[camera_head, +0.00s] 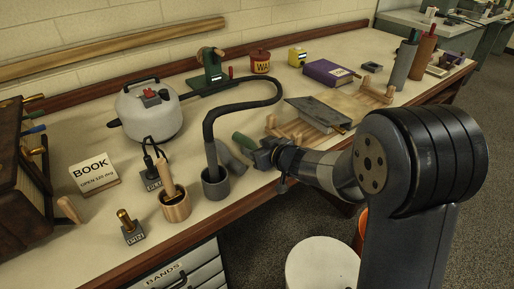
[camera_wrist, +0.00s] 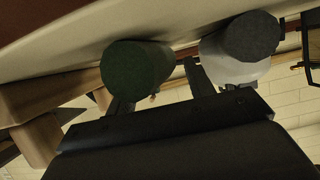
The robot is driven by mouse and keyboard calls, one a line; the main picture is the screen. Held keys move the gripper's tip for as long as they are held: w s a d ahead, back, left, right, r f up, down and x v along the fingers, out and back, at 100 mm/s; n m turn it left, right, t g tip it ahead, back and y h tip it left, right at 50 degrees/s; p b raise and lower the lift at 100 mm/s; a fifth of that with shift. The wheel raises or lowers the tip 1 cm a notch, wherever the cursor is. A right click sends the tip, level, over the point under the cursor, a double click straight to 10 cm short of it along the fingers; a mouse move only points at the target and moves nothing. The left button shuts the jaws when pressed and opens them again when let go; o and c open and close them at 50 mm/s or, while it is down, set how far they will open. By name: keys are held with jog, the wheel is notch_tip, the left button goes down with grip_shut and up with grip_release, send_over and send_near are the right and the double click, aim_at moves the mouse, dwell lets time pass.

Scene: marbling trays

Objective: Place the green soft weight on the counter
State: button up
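The green soft weight (camera_head: 243,141) appears as a dark green cylinder lying on the counter (camera_head: 110,215) near its front edge. My gripper (camera_head: 259,155) is low over the counter at the weight's near end. In the wrist view the weight's round end (camera_wrist: 137,75) is close, overlapping one finger. My gripper's fingers (camera_wrist: 160,92) are spread apart. I cannot tell whether either finger touches the weight. A grey cylinder (camera_head: 233,160) lies beside it, and its end (camera_wrist: 240,42) shows past the other finger.
A grey cup (camera_head: 215,187) with a thick dark hose stands left of the gripper. Wooden pegs (camera_head: 285,131) and a dark board (camera_head: 318,113) are close on the right. A wooden cup (camera_head: 176,207) and a kettle-like pot (camera_head: 150,112) stand farther left.

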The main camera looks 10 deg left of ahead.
jog(key=shift+o, duration=0.2)
jog(key=shift+r, duration=0.25)
jog(key=p+v, duration=0.3)
jog(key=v, duration=0.9)
jog(key=shift+f, duration=0.1)
dwell(0.7)
